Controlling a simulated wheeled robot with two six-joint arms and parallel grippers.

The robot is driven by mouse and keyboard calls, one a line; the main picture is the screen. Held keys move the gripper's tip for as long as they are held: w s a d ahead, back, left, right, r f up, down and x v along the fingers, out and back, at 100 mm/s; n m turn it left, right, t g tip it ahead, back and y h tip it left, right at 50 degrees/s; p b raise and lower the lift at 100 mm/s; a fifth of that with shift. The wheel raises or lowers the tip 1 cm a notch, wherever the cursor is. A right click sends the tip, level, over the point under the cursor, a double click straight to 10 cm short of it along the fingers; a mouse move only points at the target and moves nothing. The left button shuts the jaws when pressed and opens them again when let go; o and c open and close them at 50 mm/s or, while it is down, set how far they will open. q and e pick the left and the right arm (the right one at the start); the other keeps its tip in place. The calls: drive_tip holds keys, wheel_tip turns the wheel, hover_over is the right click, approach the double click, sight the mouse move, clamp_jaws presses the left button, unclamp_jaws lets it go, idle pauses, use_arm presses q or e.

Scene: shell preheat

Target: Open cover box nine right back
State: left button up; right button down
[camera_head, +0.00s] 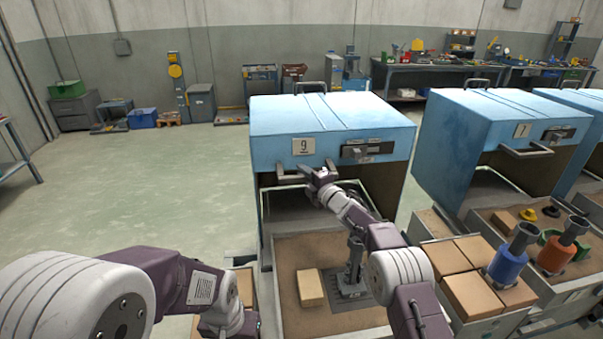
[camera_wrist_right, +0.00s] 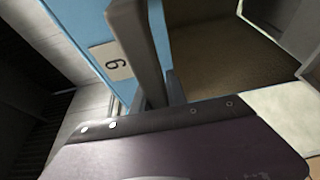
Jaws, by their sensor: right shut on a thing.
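The blue cover (camera_head: 320,112) of box nine stands raised, with a dark opening under its front edge. A "9" plate (camera_head: 303,146) is on its front, and the plate also shows in the right wrist view (camera_wrist_right: 112,62). A light bar handle (camera_head: 290,174) sticks out below the plate. My right gripper (camera_head: 317,173) is at this handle, shut on it; its fingers partly hide the handle.
Below the cover is a sandy tray (camera_head: 299,254) with a tan block (camera_head: 310,288) and a dark upright fixture (camera_head: 353,262). To the right stands another blue-covered box (camera_head: 490,125) marked 7, with blue (camera_head: 510,258) and orange (camera_head: 562,248) parts before it. Floor at left is free.

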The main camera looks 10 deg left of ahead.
drive_tip(key=c, duration=1.3)
unclamp_jaws()
drive_tip(key=b+v, duration=0.2)
drive_tip(key=v, duration=0.7)
drive_tip(key=shift+b, duration=0.3)
